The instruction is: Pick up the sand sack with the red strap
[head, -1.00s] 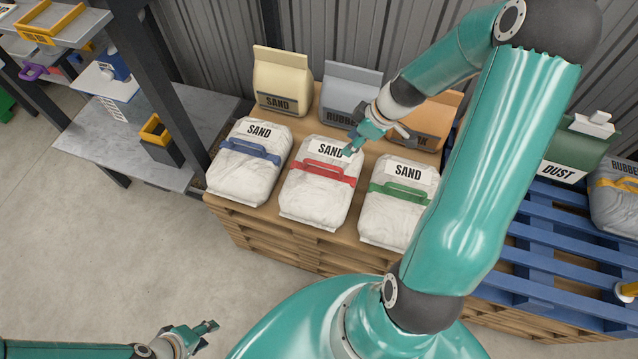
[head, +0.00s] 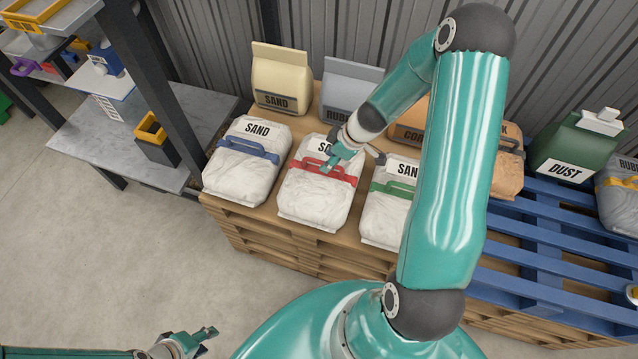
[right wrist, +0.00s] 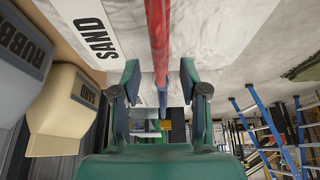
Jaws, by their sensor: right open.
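The sand sack with the red strap (head: 312,203) is white and lies in the middle of the front row on the wooden pallet stack. Its red strap (head: 335,172) runs across its upper part, below a SAND label. My right gripper (head: 331,164) is open over the strap and hides part of the label. In the right wrist view the red strap (right wrist: 158,38) lines up with the gap between the open fingers (right wrist: 160,82); I cannot tell if it is between them in depth. My left gripper (head: 208,334) is low at the left, away from the sacks; its jaw state is unclear.
A blue-strap sack (head: 240,180) lies left and a green-strap sack (head: 380,215) right, close by. Behind stand a cream sand bag (head: 280,75) and a grey bag (head: 350,80). A blue pallet (head: 545,240) is at right. The floor in front is clear.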

